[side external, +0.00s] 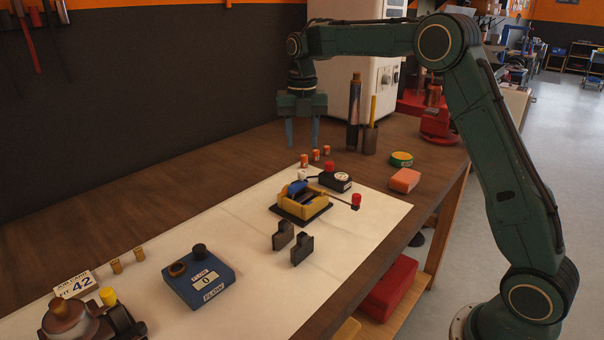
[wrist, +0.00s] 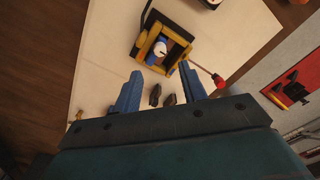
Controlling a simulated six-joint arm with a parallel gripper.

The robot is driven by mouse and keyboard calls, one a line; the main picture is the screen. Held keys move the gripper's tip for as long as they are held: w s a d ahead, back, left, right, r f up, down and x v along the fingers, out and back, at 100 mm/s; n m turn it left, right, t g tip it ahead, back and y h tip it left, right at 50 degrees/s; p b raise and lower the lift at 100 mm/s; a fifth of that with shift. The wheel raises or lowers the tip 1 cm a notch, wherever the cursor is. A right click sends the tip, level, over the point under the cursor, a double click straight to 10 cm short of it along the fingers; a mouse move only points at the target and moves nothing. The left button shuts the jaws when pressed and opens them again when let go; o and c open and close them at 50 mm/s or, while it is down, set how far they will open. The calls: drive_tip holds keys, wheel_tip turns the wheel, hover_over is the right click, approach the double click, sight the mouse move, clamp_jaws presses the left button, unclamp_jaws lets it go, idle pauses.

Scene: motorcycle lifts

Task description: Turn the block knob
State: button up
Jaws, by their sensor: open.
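A blue box (side external: 198,279) marked FLOW, with a display reading 0, lies on the pale sheet at the lower left of the side view. A black knob (side external: 199,250) stands on its top, beside a brown ring. A yellow block-like frame (side external: 316,208) on a black base holds a blue part (side external: 297,187); a rod with a red knob (side external: 356,201) sticks out to its right. Which knob is the block knob I cannot tell. In the wrist view, the yellow frame (wrist: 138,47) lies beyond my fingertips. My gripper (side external: 303,146) is open and empty, pointing down above the bench's far part; it also shows in the wrist view (wrist: 161,70).
Two dark upright pieces (side external: 293,244) stand before the yellow frame. A black tape measure (side external: 332,181), several small orange cylinders (side external: 304,160) and an orange block (side external: 404,180) lie behind or right. A brown-black machine part (side external: 85,318) fills the lower left corner. Bare sheet lies between.

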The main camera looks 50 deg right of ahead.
sight(302, 171)
wheel_tip(302, 171, down, 9)
drive_tip(key=shift+r, duration=0.15)
idle(0.4)
clamp_jaws()
